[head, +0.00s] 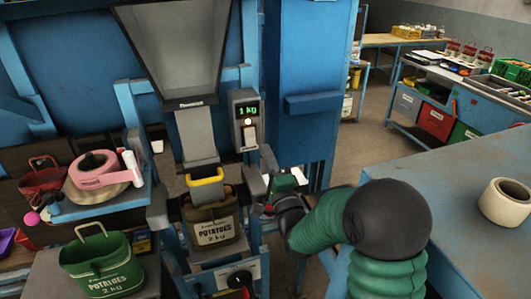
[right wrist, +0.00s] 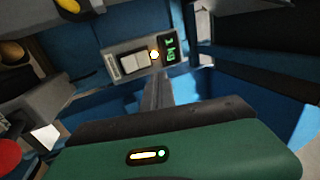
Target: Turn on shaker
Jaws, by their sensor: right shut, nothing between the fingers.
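The shaker is not labelled in view. A grey control box (head: 244,118) on the blue machine has a green display reading 1 kg, a lit yellowish lamp and a pale rocker switch (head: 249,138). The rocker (right wrist: 135,63) also shows in the right wrist view, beyond my fingers. A lower panel carries a black knob (head: 240,279); its setting is unclear. My right gripper (head: 268,184) is below and right of the control box, beside the filling spout. Its fingers (right wrist: 157,88) are shut and empty, apart from the rocker. My left gripper is out of view.
A brown potato sack (head: 213,222) hangs under the chute (head: 197,136), close left of my right gripper. A green sack (head: 97,262) stands at lower left. A blue table (head: 450,215) with a tape roll (head: 506,202) is at right.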

